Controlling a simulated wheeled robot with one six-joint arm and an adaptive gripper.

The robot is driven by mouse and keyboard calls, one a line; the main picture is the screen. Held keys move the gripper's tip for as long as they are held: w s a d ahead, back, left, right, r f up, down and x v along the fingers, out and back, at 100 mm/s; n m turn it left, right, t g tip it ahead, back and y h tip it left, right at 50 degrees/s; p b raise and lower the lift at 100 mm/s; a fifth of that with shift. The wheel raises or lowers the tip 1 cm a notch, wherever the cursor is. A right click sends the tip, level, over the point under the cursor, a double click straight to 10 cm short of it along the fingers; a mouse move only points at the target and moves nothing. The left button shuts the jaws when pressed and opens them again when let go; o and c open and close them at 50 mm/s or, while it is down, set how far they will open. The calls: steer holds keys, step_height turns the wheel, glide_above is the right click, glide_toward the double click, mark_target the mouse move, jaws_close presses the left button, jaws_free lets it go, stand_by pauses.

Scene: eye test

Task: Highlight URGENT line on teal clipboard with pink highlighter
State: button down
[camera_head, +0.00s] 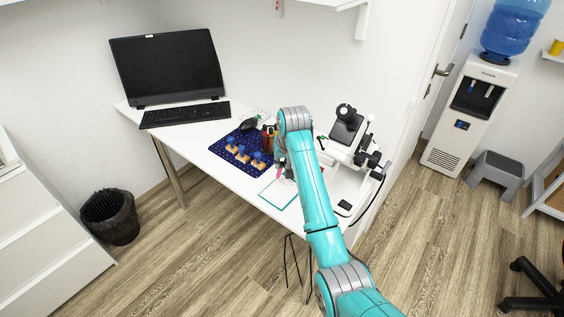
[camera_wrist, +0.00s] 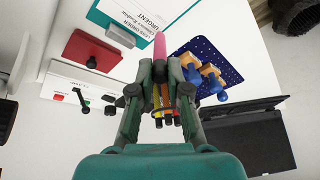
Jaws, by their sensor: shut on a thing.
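The teal clipboard (camera_head: 267,199) lies on the white table near its front edge, partly behind my arm. In the wrist view the clipboard (camera_wrist: 98,17) is at the top, with a white sheet (camera_wrist: 135,15) whose printed text includes the word URGENT. My gripper (camera_wrist: 160,72) is shut on the pink highlighter (camera_wrist: 160,45). The highlighter points toward the clipboard and overlaps its lower right edge in the picture; I cannot tell whether it touches. In the head view the pink highlighter (camera_head: 279,172) shows small above the clipboard, and my gripper is mostly hidden by my arm.
A dark blue dotted mat (camera_head: 222,149) with several wooden pieces with blue tops lies left of the clipboard. A red object (camera_wrist: 84,48) is beside the clipboard. A white optical instrument (camera_head: 345,150) stands right of my arm. A monitor (camera_head: 168,66) and keyboard (camera_head: 185,114) are at the back left.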

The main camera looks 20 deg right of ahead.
steer(key=shift+f, duration=0.25)
stand_by(0.3)
steer(key=shift+d, duration=0.1)
steer(key=shift+s+d, duration=0.25)
steer(key=shift+s, duration=0.3)
steer(key=shift+s+d, duration=0.1)
steer(key=shift+s+d, duration=0.2)
steer(key=shift+s, duration=0.15)
steer(key=shift+s+d, duration=0.1)
